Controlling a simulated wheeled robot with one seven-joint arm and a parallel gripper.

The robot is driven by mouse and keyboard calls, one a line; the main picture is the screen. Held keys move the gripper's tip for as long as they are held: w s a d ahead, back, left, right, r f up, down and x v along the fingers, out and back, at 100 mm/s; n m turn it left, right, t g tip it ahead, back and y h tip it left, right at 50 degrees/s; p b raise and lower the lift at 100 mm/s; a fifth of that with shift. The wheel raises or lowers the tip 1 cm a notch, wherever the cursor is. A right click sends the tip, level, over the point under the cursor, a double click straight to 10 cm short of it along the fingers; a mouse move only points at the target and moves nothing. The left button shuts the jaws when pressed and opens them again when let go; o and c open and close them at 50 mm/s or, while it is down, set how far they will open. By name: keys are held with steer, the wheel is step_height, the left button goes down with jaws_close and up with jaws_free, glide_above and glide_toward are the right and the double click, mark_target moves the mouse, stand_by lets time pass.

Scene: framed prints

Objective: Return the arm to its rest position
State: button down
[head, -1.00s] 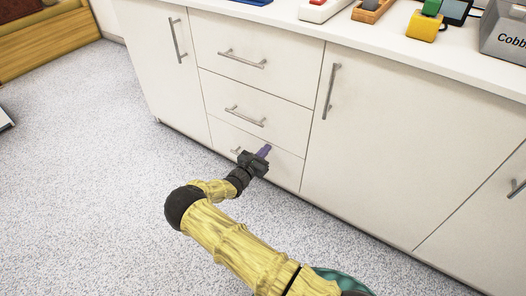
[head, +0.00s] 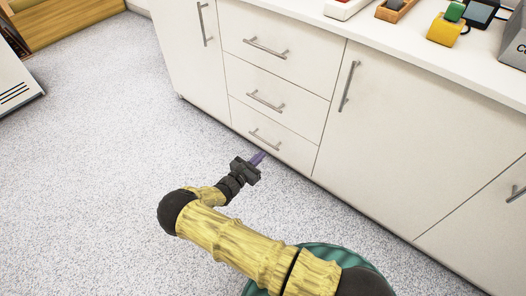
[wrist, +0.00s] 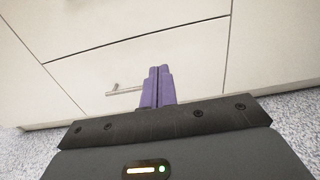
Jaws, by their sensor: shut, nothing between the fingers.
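My gripper (head: 259,158) has purple fingers on a dark body, at the end of my yellow arm. It is shut and empty, low above the floor in front of the cabinet drawers. In the wrist view the purple fingers (wrist: 157,87) lie together, pointing toward the drawer front. They overlap the right end of a drawer handle (wrist: 125,91) in that picture. All three drawers look closed.
The white cabinet (head: 400,150) runs along the back, with bar handles on its doors. Its countertop (head: 420,50) holds a yellow item (head: 444,31), a wooden tray (head: 396,10) and other things. A white unit (head: 15,85) stands at the far left. The speckled floor (head: 100,180) is open on the left.

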steer(key=shift+w+d, duration=0.1)
steer(key=shift+w, duration=0.05)
steer(key=s+d+r+m+g+y+p, duration=0.1)
steer(key=s+d+r+m+g+p, duration=0.25)
steer(key=d+r+m+g, duration=0.3)
steer(key=s+d+r+m+g+p, duration=0.2)
steer(key=s+d+r+m+g, duration=0.2)
steer(key=d+r+m+g, duration=0.25)
steer(key=s+d+r+m+t+y+p, duration=0.1)
steer(key=s+r+m+y+p, duration=0.2)
steer(key=s+r+m, duration=0.45)
steer(key=s+d+r+m+y+p, duration=0.1)
steer(key=s+r+m+y+p, duration=0.25)
steer(key=r, duration=0.75)
steer(key=s+d+r+m+t+y+p, duration=0.1)
steer(key=s+r+m+y+p, duration=0.1)
steer(key=s+r+m+y, duration=0.5)
step_height(320, 180, up, 40)
steer(key=w+n+h+p, duration=0.1)
steer(key=n+h+p, duration=0.1)
steer(key=p, duration=3.6)
steer(key=shift+w+d+n+h, duration=0.15)
steer(key=shift+d+n+h, duration=0.1)
steer(key=shift+n+h, duration=0.25)
